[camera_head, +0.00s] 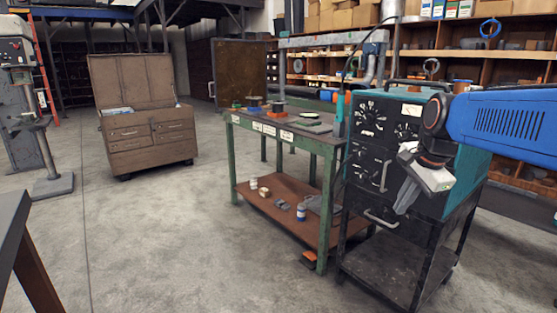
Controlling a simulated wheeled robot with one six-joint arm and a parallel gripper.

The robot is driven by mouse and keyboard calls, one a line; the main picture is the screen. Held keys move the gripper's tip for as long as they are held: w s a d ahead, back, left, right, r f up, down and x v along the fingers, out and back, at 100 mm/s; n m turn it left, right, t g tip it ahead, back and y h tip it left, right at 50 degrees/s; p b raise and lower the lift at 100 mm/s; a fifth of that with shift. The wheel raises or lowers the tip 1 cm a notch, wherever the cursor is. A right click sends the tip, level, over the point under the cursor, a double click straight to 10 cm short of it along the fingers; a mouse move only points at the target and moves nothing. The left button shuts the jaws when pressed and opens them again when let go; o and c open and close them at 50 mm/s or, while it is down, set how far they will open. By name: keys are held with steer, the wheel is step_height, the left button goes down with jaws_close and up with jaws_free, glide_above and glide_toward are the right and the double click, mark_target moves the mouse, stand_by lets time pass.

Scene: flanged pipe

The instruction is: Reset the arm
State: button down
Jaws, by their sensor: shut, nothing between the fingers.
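My blue arm (505,120) reaches in from the right edge. My gripper (402,207) hangs at its end, pointing down and to the left, in front of the black and teal machine cabinet. Its grey fingers look closed together, with nothing held between them. The gripper is clear of the green workbench (240,150) to its left. I cannot make out a flanged pipe for certain.
The black and teal cabinet (375,140) stands on a dark cart close behind my gripper. A brown tool chest (140,145) stands at the back left, near a drill press (18,70). A dark table corner (12,225) juts in at lower left. Open concrete floor lies between.

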steer(key=s+a+f+n, duration=0.1)
steer(key=s+f+n, duration=0.6)
steer(key=s, duration=0.4)
steer(key=s+a+f+n, duration=0.1)
steer(key=s+f+n, duration=0.6)
steer(key=s, duration=0.4)
steer(key=shift+s+n+t+h, duration=0.15)
steer(key=shift+n+t+h, duration=0.2)
steer(key=shift+n, duration=0.25)
